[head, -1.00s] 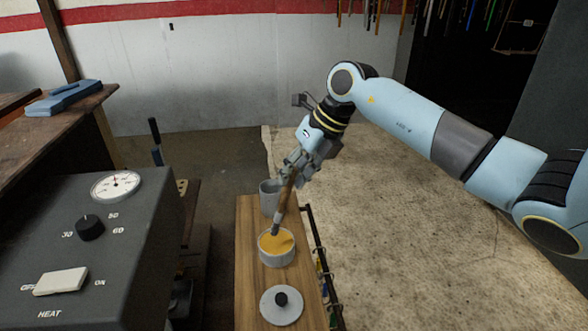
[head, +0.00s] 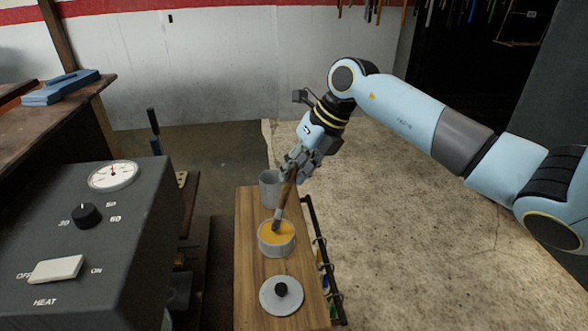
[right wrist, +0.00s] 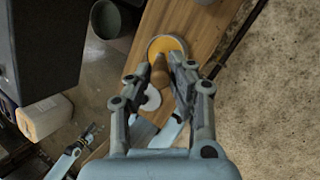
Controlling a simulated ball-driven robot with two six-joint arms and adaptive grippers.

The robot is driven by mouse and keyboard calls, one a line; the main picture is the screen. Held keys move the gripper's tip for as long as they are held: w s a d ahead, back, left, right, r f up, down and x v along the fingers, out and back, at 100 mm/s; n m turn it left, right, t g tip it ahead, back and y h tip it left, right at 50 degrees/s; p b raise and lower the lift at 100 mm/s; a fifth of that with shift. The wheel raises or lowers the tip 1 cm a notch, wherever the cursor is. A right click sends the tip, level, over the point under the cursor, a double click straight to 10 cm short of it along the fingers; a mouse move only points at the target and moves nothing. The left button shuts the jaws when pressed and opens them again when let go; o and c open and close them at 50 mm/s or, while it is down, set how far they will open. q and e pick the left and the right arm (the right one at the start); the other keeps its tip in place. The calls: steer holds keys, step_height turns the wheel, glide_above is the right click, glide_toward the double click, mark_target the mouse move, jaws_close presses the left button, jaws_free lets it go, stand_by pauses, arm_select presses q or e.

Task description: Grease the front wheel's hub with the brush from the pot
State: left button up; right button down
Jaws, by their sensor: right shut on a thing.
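My right gripper (head: 291,172) is shut on the brush (head: 287,193) by its brown wooden handle. The brush is tilted, its grey lower end down inside the round grey pot (head: 276,248) of yellow-orange grease. How deep the bristles sit is hard to tell. In the right wrist view the handle (right wrist: 159,72) shows between the fingers, over the pot (right wrist: 154,46). The pot's grey lid (head: 281,297) with a black knob lies on the wooden board in front of it. No wheel or hub is in view. A pale blue part at the lower left of the right wrist view may be my left gripper; its jaws are unclear.
A grey cup (head: 269,187) stands behind the pot on the wooden board (head: 252,284). A dark rail (head: 322,252) runs along the board's right edge. A grey heater box (head: 125,240) with dial and switch stands at left. Bare concrete floor (head: 430,260) lies right.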

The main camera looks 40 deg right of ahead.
arm_select(q)
steer(key=shift+f+b, duration=0.4)
arm_select(e)
steer(key=shift+f, duration=0.55)
stand_by(0.7)
step_height(320, 180, up, 7)
steer(key=p, duration=0.5)
steer(key=shift+r, duration=0.1)
arm_select(q)
steer(key=r, duration=0.5)
steer(key=shift+w+r, duration=0.1)
steer(key=shift+w, duration=0.3)
arm_select(e)
steer(key=shift+f+b, duration=0.65)
steer(key=shift+f, duration=0.3)
arm_select(q)
steer(key=shift+f, duration=0.65)
arm_select(e)
steer(key=shift+r, duration=0.15)
arm_select(q)
steer(key=shift+c, duration=0.3)
